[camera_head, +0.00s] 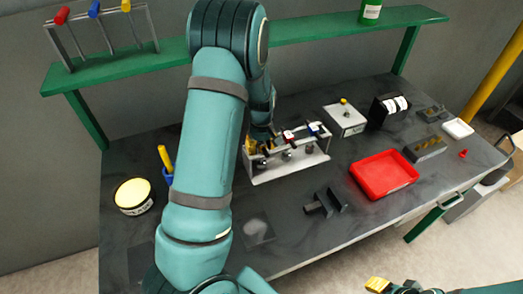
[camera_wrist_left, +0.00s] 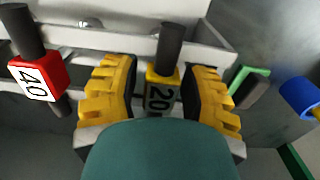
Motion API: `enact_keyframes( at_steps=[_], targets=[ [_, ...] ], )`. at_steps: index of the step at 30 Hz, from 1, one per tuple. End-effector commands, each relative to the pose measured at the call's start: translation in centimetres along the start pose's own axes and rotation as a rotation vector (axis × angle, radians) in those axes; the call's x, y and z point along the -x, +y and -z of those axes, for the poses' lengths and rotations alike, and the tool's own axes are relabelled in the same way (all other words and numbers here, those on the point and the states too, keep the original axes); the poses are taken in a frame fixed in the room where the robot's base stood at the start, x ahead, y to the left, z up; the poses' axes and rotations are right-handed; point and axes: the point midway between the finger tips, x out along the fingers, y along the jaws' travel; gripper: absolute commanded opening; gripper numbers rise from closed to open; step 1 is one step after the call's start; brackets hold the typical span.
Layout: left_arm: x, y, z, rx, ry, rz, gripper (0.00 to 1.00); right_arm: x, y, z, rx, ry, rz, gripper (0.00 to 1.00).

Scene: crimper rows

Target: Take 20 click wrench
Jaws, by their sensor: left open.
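The 20 click wrench (camera_wrist_left: 161,88) has a dark handle and a yellow block marked 20. In the left wrist view it stands at the rack, between the two yellow fingers of my left gripper (camera_wrist_left: 160,84). The gripper is open, with a gap visible on both sides of the wrench. In the head view my left gripper (camera_head: 262,144) is at the left end of the metal rack (camera_head: 290,168), and I cannot make out the 20 wrench there. My right gripper (camera_head: 378,285) shows only partly at the bottom edge, and its opening is unclear.
The red 40 wrench (camera_wrist_left: 38,78) stands left of the 20 wrench in the wrist view. A blue ring-shaped thing (camera_wrist_left: 299,96) and a green-edged dark piece (camera_wrist_left: 248,86) are at right. A red tray (camera_head: 384,174) and a dark bracket (camera_head: 326,203) lie on the dark bench.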

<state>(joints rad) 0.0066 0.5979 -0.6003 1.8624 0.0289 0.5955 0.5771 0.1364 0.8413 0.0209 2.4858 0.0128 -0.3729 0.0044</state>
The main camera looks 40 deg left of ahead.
Motion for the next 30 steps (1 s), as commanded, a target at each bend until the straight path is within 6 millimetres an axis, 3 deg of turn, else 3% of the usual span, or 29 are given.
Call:
enact_keyframes(
  at_steps=[7, 9, 11, 23, 30],
  targets=[
    [-0.1, 0.0, 0.0, 0.0, 0.0, 0.0, 0.43, 0.0, 0.0, 0.0, 0.0, 0.0, 0.0, 0.47],
    [-0.1, 0.0, 0.0, 0.0, 0.0, 0.0, 0.18, 0.0, 0.0, 0.0, 0.0, 0.0, 0.0, 0.47],
    [0.0, 0.0, 0.0, 0.0, 0.0, 0.0, 0.0, 0.0, 0.0, 0.0, 0.0, 0.0, 0.0, 0.47],
    [0.2, 0.0, 0.0, 0.0, 0.001, -0.001, 0.0, 0.1, 0.0, 0.0, 0.0, 0.0, 0.0, 0.47],
    [2.6, 0.1, 0.1, -0.001, 0.002, -0.003, 0.0, 0.4, -0.1, 0.1, 0.0, 0.0, 0.001, 0.47]
  ],
)
